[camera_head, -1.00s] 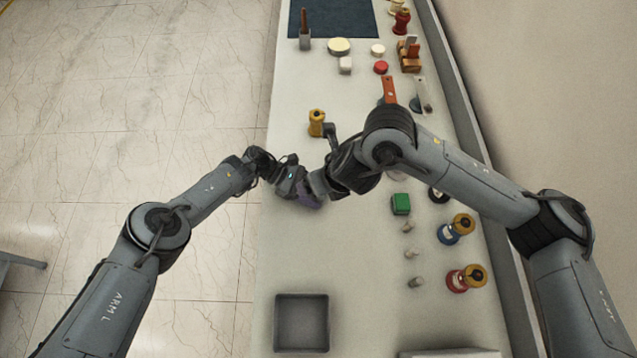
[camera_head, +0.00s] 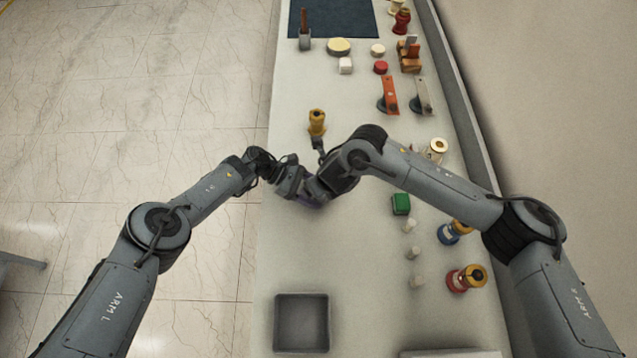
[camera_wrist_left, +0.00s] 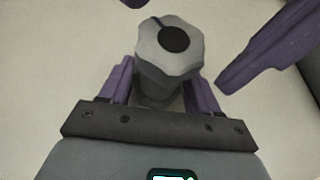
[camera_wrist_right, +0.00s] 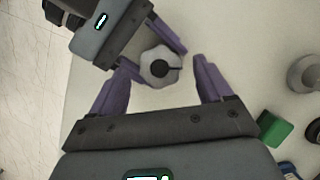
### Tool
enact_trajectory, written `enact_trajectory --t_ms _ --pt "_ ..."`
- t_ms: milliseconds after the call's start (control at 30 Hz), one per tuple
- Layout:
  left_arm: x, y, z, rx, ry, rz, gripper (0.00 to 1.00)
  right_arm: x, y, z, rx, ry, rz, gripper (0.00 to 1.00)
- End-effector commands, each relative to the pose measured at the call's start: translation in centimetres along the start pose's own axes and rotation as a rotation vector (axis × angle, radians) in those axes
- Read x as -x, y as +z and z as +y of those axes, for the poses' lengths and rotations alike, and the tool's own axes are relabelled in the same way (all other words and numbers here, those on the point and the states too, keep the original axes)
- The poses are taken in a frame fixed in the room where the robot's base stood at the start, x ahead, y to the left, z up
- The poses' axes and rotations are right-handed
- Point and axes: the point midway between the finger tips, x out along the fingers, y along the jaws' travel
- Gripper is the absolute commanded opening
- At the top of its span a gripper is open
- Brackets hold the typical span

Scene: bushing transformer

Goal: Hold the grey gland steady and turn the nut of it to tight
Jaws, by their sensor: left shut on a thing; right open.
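The grey gland (camera_wrist_left: 165,55) stands in the left wrist view with its lobed nut and dark round centre towards the camera. My left gripper (camera_wrist_left: 160,92) is shut on its lower body, a purple finger on each side. In the right wrist view the gland (camera_wrist_right: 160,70) lies between the parted purple fingers of my right gripper (camera_wrist_right: 166,72). That gripper is open, with visible gaps on both sides of the nut. In the head view the two wrists meet over the table, and the gland is hidden there.
A yellow bushing (camera_head: 317,122) stands just beyond the wrists. A green block (camera_head: 401,204), small grey pieces (camera_head: 413,253) and a red-and-yellow bushing (camera_head: 466,278) stand to the right. A grey tray (camera_head: 301,342) sits at the front. The table's left strip is clear.

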Motion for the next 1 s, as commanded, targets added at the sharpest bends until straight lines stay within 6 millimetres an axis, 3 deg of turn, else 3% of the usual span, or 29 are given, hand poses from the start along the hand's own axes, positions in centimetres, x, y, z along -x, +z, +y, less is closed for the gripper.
enact_trajectory --t_ms 200,500,867,1000 --pt "-0.03 -0.20 -0.10 0.003 0.000 0.002 0.45 -1.22 0.01 0.02 0.000 0.000 -0.001 0.79" --pt "-0.03 -0.20 -0.10 0.003 -0.001 0.002 0.45 -1.35 0.01 0.00 0.001 0.000 -0.001 0.79" --pt "-0.03 -0.20 -0.10 0.003 -0.001 0.002 0.45 -1.33 0.01 -0.02 0.000 -0.001 -0.001 0.24" --pt "-0.02 -0.21 -0.10 0.003 -0.001 0.002 0.45 -1.34 0.01 0.03 -0.021 -0.010 0.000 0.22"
